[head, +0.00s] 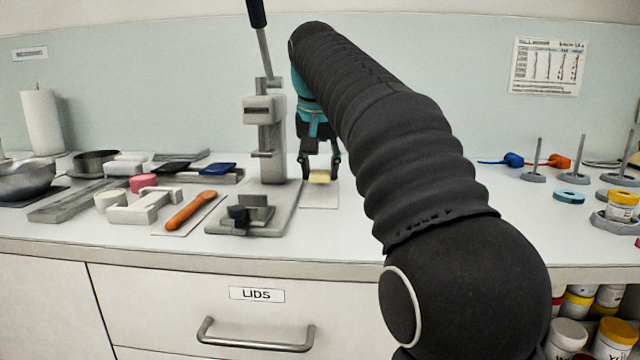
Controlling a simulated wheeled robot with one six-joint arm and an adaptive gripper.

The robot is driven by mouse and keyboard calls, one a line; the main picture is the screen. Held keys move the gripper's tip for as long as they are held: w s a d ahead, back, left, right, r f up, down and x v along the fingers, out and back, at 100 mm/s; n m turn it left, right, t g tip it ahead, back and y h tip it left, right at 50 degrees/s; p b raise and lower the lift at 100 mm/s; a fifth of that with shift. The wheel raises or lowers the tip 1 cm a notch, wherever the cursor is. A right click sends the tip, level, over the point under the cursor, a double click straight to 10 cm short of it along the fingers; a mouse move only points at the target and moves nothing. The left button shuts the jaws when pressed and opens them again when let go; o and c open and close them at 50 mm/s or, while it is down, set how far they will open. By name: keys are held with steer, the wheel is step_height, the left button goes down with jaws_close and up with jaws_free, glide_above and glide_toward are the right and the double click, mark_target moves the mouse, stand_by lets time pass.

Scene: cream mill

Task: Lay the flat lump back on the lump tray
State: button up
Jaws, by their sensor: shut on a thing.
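My gripper (319,168) points down at the counter, just right of the grey lever press (268,140). It is shut on a small pale yellow lump (320,177), which shows between and below the fingertips. A thin pale flat piece (319,200) lies on the counter under the lump. I cannot tell whether this piece is the lump tray, nor whether the lump touches it. No tray with a readable label is in view.
Posts and rings (571,180) stand at the right. A drawer labelled LIDS (257,294) is shut below. My arm hides the middle right of the counter.

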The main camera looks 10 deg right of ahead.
mark_target(320, 182)
steer(key=shift+f+b, duration=0.3)
steer(key=shift+f, duration=1.2)
steer(key=shift+f, duration=0.1)
steer(key=o, duration=0.7)
steer(key=shift+o, duration=0.2)
steer(key=p+v, duration=0.3)
steer(key=v, duration=0.9)
